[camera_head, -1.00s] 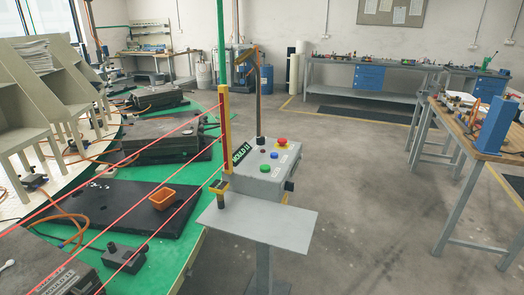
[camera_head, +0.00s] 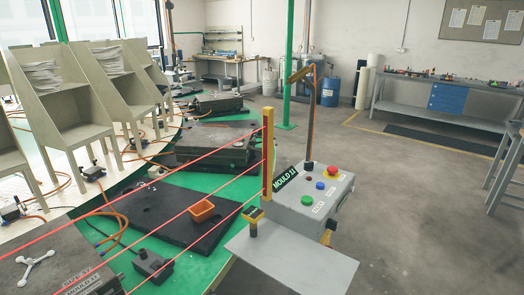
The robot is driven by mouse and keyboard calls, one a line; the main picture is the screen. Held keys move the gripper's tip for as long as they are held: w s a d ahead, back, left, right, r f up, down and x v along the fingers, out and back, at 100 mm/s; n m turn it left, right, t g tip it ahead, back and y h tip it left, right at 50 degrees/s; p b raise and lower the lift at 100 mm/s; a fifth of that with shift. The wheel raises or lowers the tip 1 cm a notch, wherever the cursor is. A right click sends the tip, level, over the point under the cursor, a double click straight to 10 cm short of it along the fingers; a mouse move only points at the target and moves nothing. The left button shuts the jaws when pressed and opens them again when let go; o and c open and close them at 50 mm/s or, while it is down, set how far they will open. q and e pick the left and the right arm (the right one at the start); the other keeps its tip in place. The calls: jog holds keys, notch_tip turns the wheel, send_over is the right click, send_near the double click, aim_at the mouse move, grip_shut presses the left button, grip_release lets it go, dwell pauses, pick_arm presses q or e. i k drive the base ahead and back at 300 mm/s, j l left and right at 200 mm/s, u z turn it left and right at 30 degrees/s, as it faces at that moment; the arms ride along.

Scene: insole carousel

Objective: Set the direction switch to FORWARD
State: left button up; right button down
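A grey control box (camera_head: 345,205) stands on a post at the right edge of the green carousel, beside a sign reading MOULD 11 (camera_head: 285,180). Its sloped top carries a red mushroom button (camera_head: 332,171) on a yellow ring, a blue button (camera_head: 320,185), a green button (camera_head: 306,199) and a small dark red part (camera_head: 309,179). A black and yellow part (camera_head: 327,236) sits on its front side. The labels are too small to read, so I cannot tell which part is the direction switch or how it is set. Neither gripper is in view.
A grey shelf plate (camera_head: 292,262) juts out below the box. Red beams cross the carousel to a yellow post (camera_head: 267,150). A black plate (camera_head: 150,220) bears an orange bin (camera_head: 202,209). The floor right of the box is clear, up to a workbench (camera_head: 440,105).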

aim_at(309, 166)
jog(key=i+l+u, duration=0.15)
jog(key=l, duration=0.2)
jog(key=i+l+u, duration=0.1)
jog(key=l, duration=0.25)
jog(key=i+l+u, duration=0.15)
jog(key=l, duration=0.25)
jog(key=i+l+u, duration=0.1)
jog(key=l, duration=0.3)
jog(key=i+l+u, duration=0.15)
jog(key=l, duration=0.25)
